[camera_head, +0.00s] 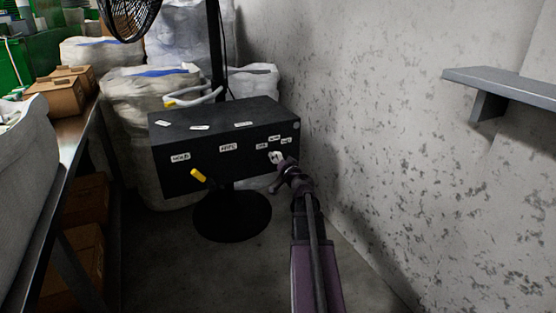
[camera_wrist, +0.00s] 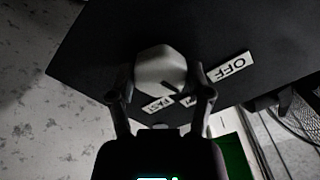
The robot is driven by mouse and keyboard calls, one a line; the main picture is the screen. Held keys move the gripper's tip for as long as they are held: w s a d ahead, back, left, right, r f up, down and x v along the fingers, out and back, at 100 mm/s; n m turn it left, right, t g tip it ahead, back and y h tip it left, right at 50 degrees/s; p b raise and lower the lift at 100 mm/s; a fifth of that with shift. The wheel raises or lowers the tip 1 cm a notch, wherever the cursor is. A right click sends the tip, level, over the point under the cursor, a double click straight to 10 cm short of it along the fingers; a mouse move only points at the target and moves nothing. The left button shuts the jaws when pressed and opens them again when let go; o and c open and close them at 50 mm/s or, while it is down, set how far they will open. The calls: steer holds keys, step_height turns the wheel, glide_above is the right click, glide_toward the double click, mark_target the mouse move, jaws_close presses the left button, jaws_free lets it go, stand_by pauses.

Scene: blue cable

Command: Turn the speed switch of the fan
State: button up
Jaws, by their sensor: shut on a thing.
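The fan's control box (camera_head: 222,150) is black, with white labels on its front and top. A white speed switch (camera_head: 275,157) is on the right part of its front face, among small labels. My gripper (camera_head: 281,168) is at that switch, with the arm coming from below. In the wrist view, the white knob (camera_wrist: 159,70) sits between the two fingers of my gripper (camera_wrist: 160,97), which are shut on it. An OFF label (camera_wrist: 230,67) is to its right, and other labels lie below it, partly hidden by the fingers.
A wall shelf (camera_head: 505,85) juts out at right. A table with cardboard boxes (camera_head: 58,94) is at left. White sacks (camera_head: 140,88) stand behind. Floor around the base is clear.

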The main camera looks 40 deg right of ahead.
steer(key=m, duration=0.6)
steer(key=shift+w+m, duration=0.15)
steer(key=shift+m, duration=0.15)
steer(key=m, duration=0.5)
steer(key=shift+m, duration=0.4)
steer(key=o, duration=1.1)
steer(key=shift+o, duration=0.2)
steer(key=v, duration=1.2)
